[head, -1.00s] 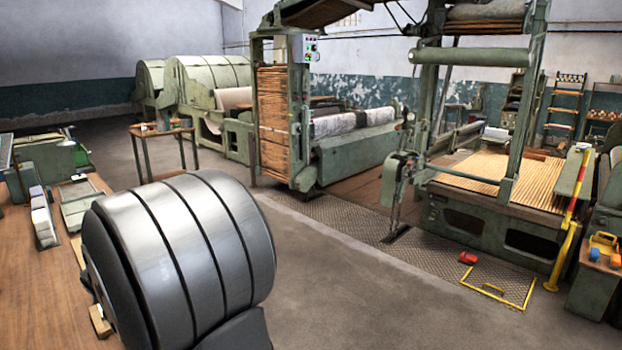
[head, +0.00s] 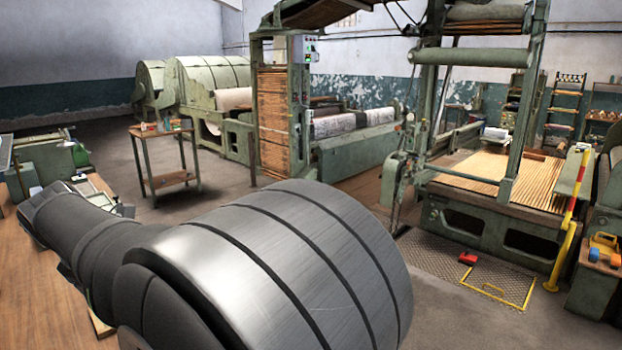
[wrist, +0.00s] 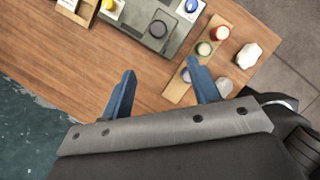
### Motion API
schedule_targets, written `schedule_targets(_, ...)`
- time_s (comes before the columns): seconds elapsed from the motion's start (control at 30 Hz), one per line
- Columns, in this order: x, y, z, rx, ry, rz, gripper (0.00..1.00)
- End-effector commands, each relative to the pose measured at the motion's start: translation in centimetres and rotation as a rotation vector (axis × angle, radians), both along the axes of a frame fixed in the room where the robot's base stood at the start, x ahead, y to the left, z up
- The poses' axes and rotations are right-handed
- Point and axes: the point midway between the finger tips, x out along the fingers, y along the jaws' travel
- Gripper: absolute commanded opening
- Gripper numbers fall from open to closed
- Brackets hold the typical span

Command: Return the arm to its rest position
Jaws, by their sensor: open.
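My gripper (wrist: 163,88) shows in the wrist view with two blue fingers spread apart and nothing between them. It is over the brown wooden bench top (wrist: 60,62); its height above the bench is hard to judge. In the head view my own dark grey arm fills the lower middle and covers part of the bench (head: 30,290). The gripper itself cannot be made out in the head view.
A side table (head: 165,160) and large green machines (head: 480,215) stand beyond the bench.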

Motion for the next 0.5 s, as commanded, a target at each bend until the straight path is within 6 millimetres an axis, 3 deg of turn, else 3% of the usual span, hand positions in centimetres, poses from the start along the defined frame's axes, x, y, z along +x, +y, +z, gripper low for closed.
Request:
schedule_targets(0.03, 0.5, -0.1, -1.4, -0.007, 0.005, -0.003, 0.56)
schedule_targets(0.5, 4.2, -0.1, -10.2, -0.006, 0.005, -0.003, 0.56)
